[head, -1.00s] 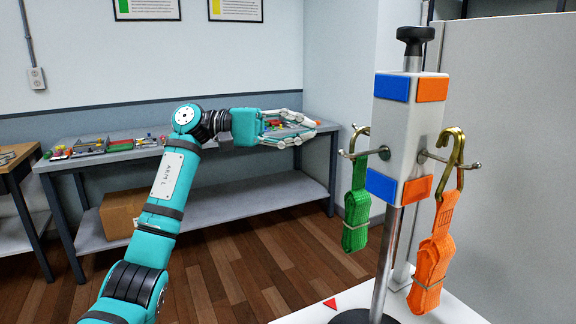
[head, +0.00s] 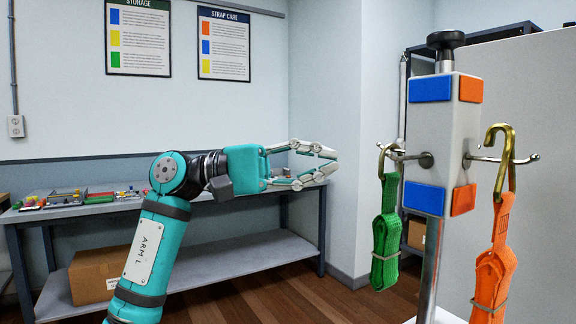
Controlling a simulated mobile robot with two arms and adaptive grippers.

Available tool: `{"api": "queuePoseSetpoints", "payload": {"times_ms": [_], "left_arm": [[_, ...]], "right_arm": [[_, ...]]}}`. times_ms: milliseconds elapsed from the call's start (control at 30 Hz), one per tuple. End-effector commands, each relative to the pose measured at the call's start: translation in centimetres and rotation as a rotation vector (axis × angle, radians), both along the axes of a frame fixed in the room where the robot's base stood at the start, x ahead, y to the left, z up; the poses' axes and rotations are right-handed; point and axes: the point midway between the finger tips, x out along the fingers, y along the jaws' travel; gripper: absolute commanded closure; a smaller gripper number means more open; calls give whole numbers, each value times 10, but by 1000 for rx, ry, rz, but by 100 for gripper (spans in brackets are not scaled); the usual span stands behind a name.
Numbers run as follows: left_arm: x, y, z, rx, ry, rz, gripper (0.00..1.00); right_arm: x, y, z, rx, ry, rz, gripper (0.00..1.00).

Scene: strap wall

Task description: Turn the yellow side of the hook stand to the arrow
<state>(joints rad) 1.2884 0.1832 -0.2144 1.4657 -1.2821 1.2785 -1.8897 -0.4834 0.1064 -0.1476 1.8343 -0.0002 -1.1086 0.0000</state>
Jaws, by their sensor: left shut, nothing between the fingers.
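The hook stand (head: 451,128) is a white block on a metal post with a black knob on top. Its blue side, with blue patches (head: 430,88), faces me and to the left; its orange side, with orange patches (head: 470,88), faces right. No yellow side shows. A green strap (head: 386,235) hangs by a brass hook from the left peg, and an orange strap (head: 493,265) from the right peg. The arrow is out of view. My left gripper (head: 333,161) is shut and empty, left of the stand and apart from it. My right gripper is out of view.
A grey workbench (head: 215,202) with small coloured parts stands along the back wall, a cardboard box (head: 97,275) on its lower shelf. A pale grey panel (head: 535,110) stands behind the stand on the right. Two posters hang on the wall.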

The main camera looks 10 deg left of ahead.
Motion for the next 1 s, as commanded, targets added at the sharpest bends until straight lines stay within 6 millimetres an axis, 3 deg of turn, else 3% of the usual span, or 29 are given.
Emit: {"api": "queuePoseSetpoints", "payload": {"times_ms": [133,333,1000], "left_arm": [[-2,-32,5,0,1,-3,100],[-22,-50,9,0,-2,-1,100],[-27,-56,11,1,0,17,100]], "right_arm": [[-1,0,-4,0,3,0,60],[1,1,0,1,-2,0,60],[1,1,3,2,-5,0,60]]}}
